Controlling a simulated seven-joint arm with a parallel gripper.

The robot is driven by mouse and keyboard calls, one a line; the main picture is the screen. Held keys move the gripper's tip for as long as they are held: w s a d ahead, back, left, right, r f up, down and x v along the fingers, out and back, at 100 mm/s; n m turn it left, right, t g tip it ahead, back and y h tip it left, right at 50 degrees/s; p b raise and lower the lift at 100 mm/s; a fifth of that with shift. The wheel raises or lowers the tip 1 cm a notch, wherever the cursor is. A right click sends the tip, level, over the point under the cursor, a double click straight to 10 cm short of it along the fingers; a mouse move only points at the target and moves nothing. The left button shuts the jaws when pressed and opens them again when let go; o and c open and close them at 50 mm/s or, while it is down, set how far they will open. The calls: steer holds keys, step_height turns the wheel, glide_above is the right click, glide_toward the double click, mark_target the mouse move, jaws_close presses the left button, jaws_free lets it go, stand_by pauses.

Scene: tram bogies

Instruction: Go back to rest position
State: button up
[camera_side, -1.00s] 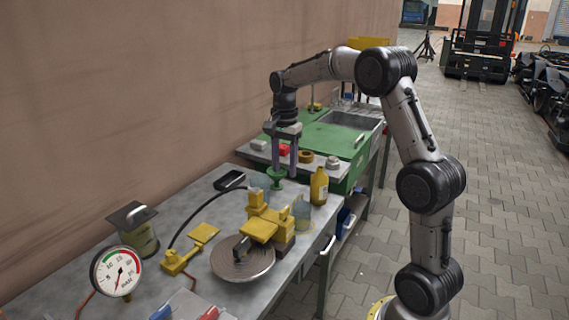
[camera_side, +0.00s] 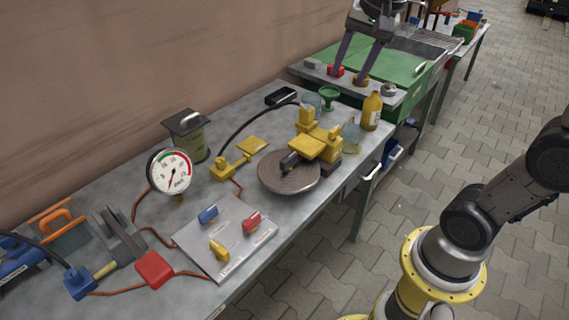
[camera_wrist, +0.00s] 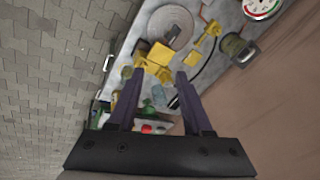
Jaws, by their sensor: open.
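My gripper (camera_side: 349,75) is at the top of the side view, its two purple fingers pointing down and spread apart with nothing between them. In the picture the fingers overlap the narrow grey shelf (camera_side: 312,74) of the green cabinet, and they appear raised above it. The wrist view shows the open fingers (camera_wrist: 158,75) from above, with the workbench below them. The green funnel-shaped stand (camera_side: 329,95) is upright on the bench, apart from the gripper. The top of my wrist is cut off by the frame edge.
The bench holds a yellow bottle (camera_side: 371,111), a yellow device (camera_side: 318,143) over a round grey disc (camera_side: 280,183), a dial gauge (camera_side: 170,172), and a plate (camera_side: 205,237) with coloured handles. The wall (camera_side: 120,70) runs behind. Paved floor (camera_side: 320,270) lies open in front.

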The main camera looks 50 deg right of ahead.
steer(key=s+a+f+n+t, duration=0.1)
steer(key=s+a+f+n, duration=0.1)
steer(key=s+f+n, duration=0.2)
steer(key=s+a+f+n+t, duration=0.1)
steer(key=s+a+f+n, duration=0.2)
steer(key=s+n, duration=0.5)
steer(key=shift+s+a+f+n+y, duration=0.25)
steer(key=shift+s+f, duration=0.35)
steer(key=shift+s, duration=0.4)
